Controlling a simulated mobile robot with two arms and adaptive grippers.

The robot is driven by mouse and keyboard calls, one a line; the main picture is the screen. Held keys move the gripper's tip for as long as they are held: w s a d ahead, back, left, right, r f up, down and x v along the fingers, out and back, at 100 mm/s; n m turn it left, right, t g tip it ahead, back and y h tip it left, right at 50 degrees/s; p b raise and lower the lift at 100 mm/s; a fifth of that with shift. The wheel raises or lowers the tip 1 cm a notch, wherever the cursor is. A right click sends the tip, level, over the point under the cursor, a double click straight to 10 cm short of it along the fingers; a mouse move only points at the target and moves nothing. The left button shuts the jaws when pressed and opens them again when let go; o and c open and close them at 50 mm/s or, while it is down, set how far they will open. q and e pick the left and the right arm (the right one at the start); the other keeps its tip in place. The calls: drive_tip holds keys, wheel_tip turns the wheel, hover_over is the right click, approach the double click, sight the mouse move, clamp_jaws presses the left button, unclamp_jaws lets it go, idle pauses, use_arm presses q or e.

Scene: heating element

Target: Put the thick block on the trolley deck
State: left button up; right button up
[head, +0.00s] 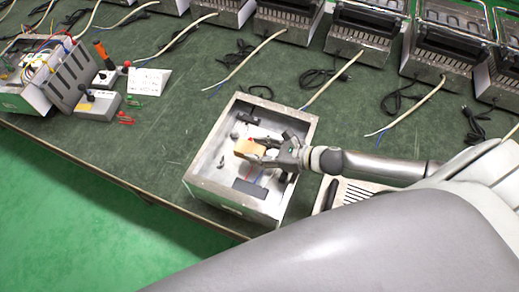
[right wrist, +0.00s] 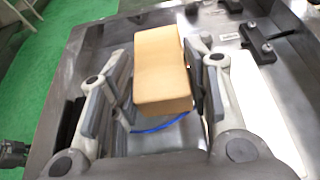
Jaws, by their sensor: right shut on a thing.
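The thick block (head: 246,148), a plain tan block, is in or just above an open metal box (head: 211,186) on the workbench. My right gripper (head: 264,151) reaches in from the right and is shut on it. In the right wrist view the block (right wrist: 162,68) sits between the gripper fingers (right wrist: 158,92), close against the right-hand pad. I cannot tell whether the block touches the box floor. I cannot make out a trolley deck in these views. My left gripper is not in view.
The green workbench (head: 165,103) has free room left of the box. Several metal appliances (head: 365,28) with loose cables line the back. A grey control box (head: 97,106) and an opened wired unit (head: 50,80) stand at left. Green floor (head: 70,220) lies in front.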

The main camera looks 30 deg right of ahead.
drive_tip(key=shift+f, duration=0.3)
drive_tip(key=o, duration=1.1)
drive_tip(key=shift+c, duration=0.2)
